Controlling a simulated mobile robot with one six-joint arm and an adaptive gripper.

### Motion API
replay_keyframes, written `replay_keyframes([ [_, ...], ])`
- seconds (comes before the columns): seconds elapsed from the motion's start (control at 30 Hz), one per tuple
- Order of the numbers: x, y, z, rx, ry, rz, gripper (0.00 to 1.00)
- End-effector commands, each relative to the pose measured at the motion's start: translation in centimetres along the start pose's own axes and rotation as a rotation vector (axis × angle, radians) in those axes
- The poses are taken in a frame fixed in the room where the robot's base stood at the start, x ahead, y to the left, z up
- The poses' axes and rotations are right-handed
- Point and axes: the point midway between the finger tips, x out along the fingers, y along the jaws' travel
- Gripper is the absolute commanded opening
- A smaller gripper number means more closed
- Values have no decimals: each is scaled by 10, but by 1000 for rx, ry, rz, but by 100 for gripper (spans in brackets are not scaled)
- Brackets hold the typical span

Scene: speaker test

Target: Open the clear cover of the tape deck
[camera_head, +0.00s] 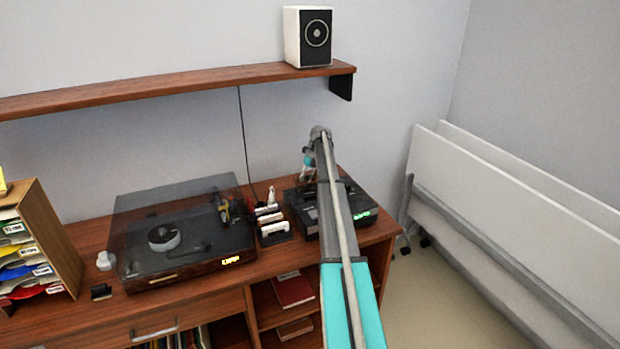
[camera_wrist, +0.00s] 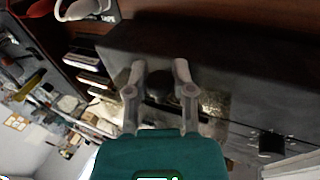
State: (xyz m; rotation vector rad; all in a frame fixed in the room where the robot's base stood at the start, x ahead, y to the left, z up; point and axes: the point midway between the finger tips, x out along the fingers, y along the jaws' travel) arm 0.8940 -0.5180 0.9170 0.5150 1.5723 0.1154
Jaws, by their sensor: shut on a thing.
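The black tape deck (camera_head: 360,197) with a green lit display stands at the right end of the wooden desk, partly hidden behind my arm. My gripper (camera_head: 308,178) is over its left part, small in the head view. In the wrist view my gripper (camera_wrist: 160,68) has its two grey fingers against the dark deck (camera_wrist: 240,60), with a gap between them. A shiny see-through patch, seemingly the clear cover (camera_wrist: 214,104), lies beside the fingers. My gripper is shut on what looks like this cover; the exact contact is hard to make out.
A turntable (camera_head: 180,238) under a smoky lid stands left on the desk (camera_head: 85,235). Small white items (camera_head: 271,220) stand between it and the deck. A shelf (camera_head: 180,85) with a speaker (camera_head: 307,37) hangs above. White folded panels (camera_head: 510,215) lean at the right.

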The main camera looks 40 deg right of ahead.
Motion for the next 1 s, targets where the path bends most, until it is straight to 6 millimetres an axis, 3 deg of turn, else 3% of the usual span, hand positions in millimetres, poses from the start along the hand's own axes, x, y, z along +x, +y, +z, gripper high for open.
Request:
replay_keyframes([
  [0.07,0,-1,-5,2,8,-1,0],
  [0.1,0,-1,-5,2,8,0,39],
  [0.27,0,-1,-4,2,5,0,68],
  [1.0,0,-1,0,-18,-10,-7,68],
])
